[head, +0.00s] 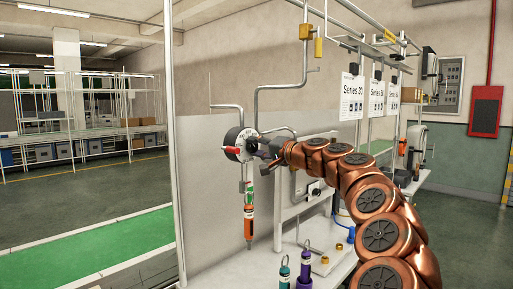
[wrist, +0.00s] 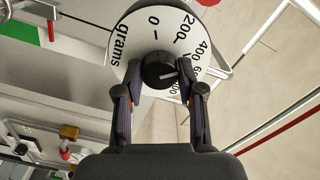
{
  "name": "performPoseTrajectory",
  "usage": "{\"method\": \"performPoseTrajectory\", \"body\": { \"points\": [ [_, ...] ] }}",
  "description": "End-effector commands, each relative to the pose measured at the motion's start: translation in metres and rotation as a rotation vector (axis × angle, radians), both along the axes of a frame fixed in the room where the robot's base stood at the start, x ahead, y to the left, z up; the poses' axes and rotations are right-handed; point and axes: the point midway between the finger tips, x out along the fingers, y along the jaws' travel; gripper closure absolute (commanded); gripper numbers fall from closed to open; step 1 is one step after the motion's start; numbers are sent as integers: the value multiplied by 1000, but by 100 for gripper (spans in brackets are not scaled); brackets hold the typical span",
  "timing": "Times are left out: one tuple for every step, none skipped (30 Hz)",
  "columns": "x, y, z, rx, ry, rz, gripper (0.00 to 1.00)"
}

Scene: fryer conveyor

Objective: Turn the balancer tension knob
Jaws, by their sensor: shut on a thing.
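The balancer (head: 235,136) hangs from a grey pipe in the head view, with its round face towards my gripper. In the wrist view its white dial (wrist: 133,28) reads "grams" with marks from 0 up through 200 and 400. The black tension knob (wrist: 158,68) is at the dial's centre, and its white pointer line points right, towards the higher numbers. My gripper (wrist: 160,90) is shut on the knob, one finger on each side. In the head view my gripper (head: 266,148) reaches the dial from the right and hides part of it.
An orange and green tool (head: 248,222) hangs below the balancer. A green tool (head: 284,274) and a purple tool (head: 304,270) stand on the white worktop below. Hanging Series signs (head: 351,97) and pipes are near my arm. A clear panel stands behind.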

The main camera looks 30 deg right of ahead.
Motion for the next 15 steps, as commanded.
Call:
{"method": "performPoseTrajectory", "body": {
  "points": [
    [0, 0, -1, 0, 1, 0, 97],
    [0, 0, -1, 0, 1, 0, 97],
    [0, 0, -1, 0, 1, 0, 61],
    [0, 0, -1, 0, 1, 0, 58],
    [0, 0, -1, -1, 1, 0, 55],
    [0, 0, -1, -1, 1, 0, 51],
    [0, 0, -1, -1, 1, 0, 47],
    [0, 0, -1, -1, 1, 0, 44],
    [0, 0, 0, -1, 1, 0, 40],
    [0, 0, 0, -1, 1, 0, 37],
    [0, 0, 0, -1, 0, 1, 37],
    [0, 0, 0, -1, 0, 0, 37],
    [0, 0, 0, -1, 0, 0, 37],
    [0, 0, 0, -1, 0, 0, 37],
    [0, 0, 0, -1, 0, 0, 37]
  ]
}}
